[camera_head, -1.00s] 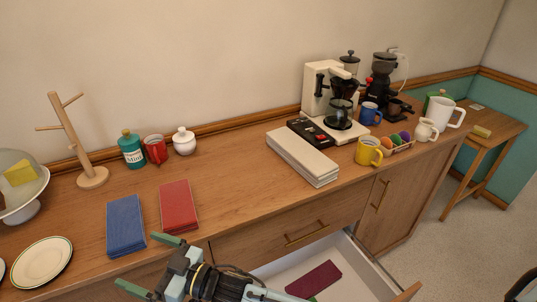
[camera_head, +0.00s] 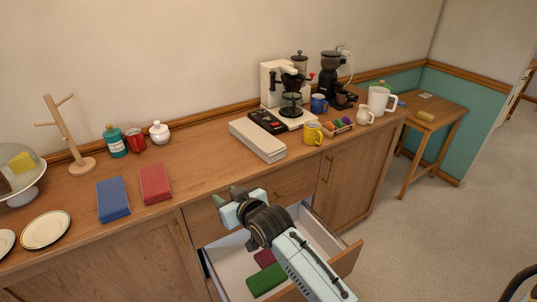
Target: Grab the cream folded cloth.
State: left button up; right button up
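The cream folded cloth (camera_head: 258,140) is a thick flat stack lying on the wooden counter, left of the yellow mug. My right gripper (camera_head: 228,195) is in front of the counter's front edge, above the open drawer. It is lower and to the left of the cream cloth and apart from it. Its fingertips look spread, with nothing between them. My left gripper is out of view.
A blue folded cloth (camera_head: 113,198) and a red one (camera_head: 155,183) lie at left. A black box (camera_head: 267,121), coffee maker (camera_head: 273,84) and yellow mug (camera_head: 313,133) stand close to the cream cloth. The open drawer (camera_head: 347,259) holds green and dark red cloths.

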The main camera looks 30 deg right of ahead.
aim_at(270, 149)
jog(key=k, duration=0.35)
jog(key=z, duration=2.25)
jog(key=i, duration=1.2)
jog(key=u, duration=2.45)
jog(key=i, duration=0.5)
jog(key=z, duration=0.05)
